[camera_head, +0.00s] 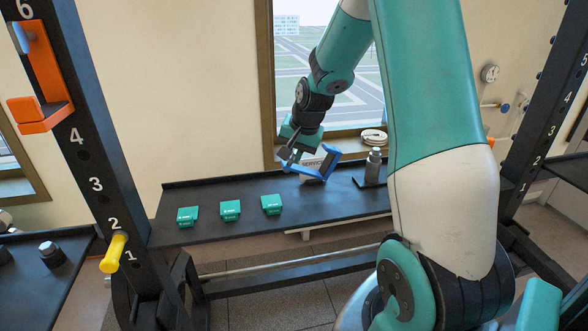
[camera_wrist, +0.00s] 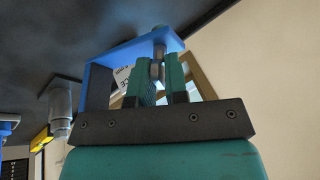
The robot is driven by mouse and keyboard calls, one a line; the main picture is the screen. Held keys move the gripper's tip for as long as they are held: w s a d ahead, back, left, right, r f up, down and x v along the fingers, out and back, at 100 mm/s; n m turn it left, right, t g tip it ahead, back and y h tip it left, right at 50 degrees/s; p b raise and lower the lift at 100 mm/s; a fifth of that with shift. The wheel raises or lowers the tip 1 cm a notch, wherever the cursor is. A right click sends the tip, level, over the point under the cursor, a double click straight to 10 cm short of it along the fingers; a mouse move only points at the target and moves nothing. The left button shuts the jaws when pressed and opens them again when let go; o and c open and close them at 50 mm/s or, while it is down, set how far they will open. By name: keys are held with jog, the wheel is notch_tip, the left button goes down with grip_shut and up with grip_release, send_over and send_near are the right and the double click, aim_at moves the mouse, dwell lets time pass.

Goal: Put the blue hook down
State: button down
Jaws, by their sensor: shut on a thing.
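The blue hook (camera_head: 327,163) is an angular bracket above the back right part of the dark shelf (camera_head: 230,234). My gripper (camera_head: 292,153) is shut on it from the upper left. In the wrist view the blue hook (camera_wrist: 130,50) spans beyond the fingers, and a grey pin part sits between the two green fingertips (camera_wrist: 160,82). Whether the hook touches the shelf cannot be told. The fingers hide part of it.
Three green boxes (camera_head: 230,210) stand in a row on the shelf's left half. A white sign (camera_head: 312,164) is right behind the hook, and a grey cylinder (camera_head: 373,167) stands to its right. Black uprights, one with an orange hook (camera_head: 40,112) and yellow peg (camera_head: 114,253), flank the shelf.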

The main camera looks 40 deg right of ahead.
aim_at(294, 167)
jog(key=shift+f, duration=2.1)
jog(key=shift+f, duration=0.25)
jog(key=c, duration=1.1)
grip_release()
jog(key=shift+r, duration=0.15)
